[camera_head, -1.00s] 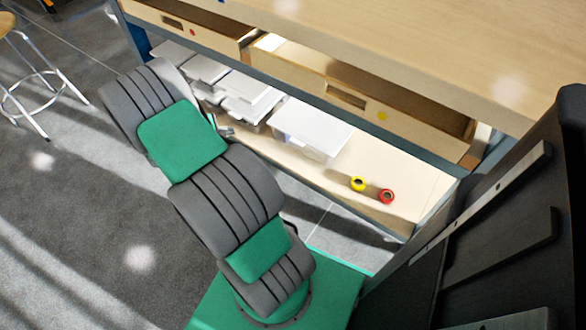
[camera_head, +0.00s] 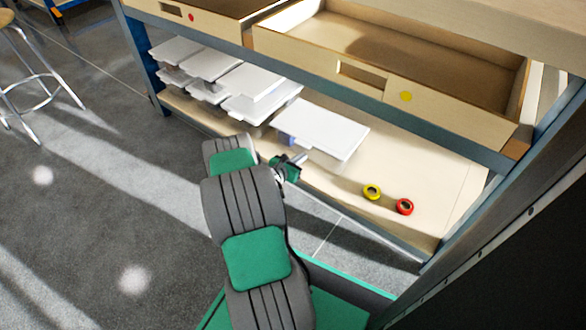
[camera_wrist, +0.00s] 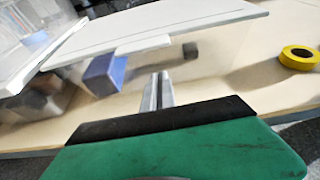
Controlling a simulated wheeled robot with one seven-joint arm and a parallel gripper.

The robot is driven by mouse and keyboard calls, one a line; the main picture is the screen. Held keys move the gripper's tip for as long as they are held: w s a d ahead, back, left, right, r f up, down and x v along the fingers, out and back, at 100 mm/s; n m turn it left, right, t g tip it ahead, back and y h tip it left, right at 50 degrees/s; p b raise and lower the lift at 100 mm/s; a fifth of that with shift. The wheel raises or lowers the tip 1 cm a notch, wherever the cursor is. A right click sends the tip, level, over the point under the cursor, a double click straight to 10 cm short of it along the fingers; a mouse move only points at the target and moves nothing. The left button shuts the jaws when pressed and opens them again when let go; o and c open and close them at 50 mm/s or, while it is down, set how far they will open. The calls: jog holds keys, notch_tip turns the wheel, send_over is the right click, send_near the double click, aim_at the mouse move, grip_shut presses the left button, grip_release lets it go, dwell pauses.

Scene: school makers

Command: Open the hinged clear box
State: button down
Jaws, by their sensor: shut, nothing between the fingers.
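The clear box shows on the low shelf in the head view, under a flat white lid (camera_head: 328,126). In the wrist view the lid (camera_wrist: 175,24) spans the top, with a pale tab (camera_wrist: 143,45) on its front edge. A blue block (camera_wrist: 105,72) and a dark block (camera_wrist: 190,50) show below the lid. My gripper (camera_wrist: 158,82) is shut and empty, its fingertips just below and in front of the tab. I cannot tell whether they touch it. In the head view my gripper (camera_head: 301,158) is at the box's front left.
Several white-lidded boxes (camera_head: 215,66) stand left of it on the shelf (camera_head: 430,205). A yellow tape roll (camera_head: 372,192) and a red tape roll (camera_head: 404,207) lie to the right. An open drawer (camera_head: 385,92) overhangs the shelf. A black panel (camera_head: 500,235) stands at right.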

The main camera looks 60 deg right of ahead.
notch_tip(320, 180, up, 4)
jog(key=shift+w+f, duration=0.15)
dwell(0.3)
